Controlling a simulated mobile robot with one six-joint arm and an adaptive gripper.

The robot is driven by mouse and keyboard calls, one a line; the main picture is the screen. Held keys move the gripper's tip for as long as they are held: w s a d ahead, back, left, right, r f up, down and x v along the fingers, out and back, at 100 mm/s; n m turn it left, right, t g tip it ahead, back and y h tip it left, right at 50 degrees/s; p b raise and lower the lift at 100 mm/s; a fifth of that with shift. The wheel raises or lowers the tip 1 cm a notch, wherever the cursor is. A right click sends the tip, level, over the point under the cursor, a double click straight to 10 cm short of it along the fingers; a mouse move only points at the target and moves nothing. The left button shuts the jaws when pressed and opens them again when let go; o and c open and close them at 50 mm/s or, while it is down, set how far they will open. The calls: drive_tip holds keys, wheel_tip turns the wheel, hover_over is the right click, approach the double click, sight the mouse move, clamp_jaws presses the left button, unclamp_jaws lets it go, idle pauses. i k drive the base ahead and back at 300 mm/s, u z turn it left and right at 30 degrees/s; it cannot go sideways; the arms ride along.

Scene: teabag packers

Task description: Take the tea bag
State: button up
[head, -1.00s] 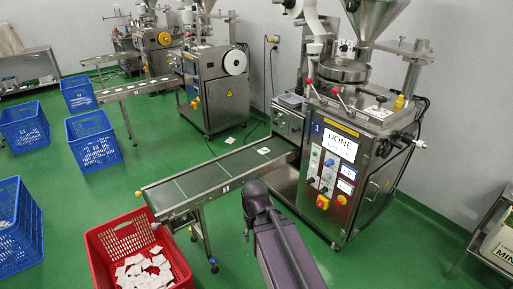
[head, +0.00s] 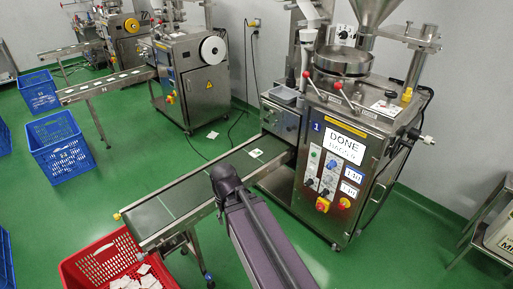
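A small white tea bag (head: 256,153) lies flat on the near conveyor belt (head: 190,190), at the end close to the machine. It has a dark mark on it. Another small white bag (head: 212,134) lies on the green floor behind the belt. Several white tea bags (head: 146,283) lie in the red crate (head: 97,264) below the belt's front end, partly cut off by the picture's bottom edge. My dark arm link rises at the bottom centre, in front of part of the belt. My gripper is not in view.
The packing machine (head: 330,180) with a "DONE" screen stands right of the belt. Blue crates (head: 62,150) and two more machines (head: 190,75) stand farther back. A metal table (head: 490,225) is at the right edge. Green floor is free between machine and table.

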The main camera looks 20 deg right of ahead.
sight(256, 152)
drive_tip(key=z, duration=0.55)
drive_tip(key=i, duration=1)
drive_tip(key=z, duration=0.55)
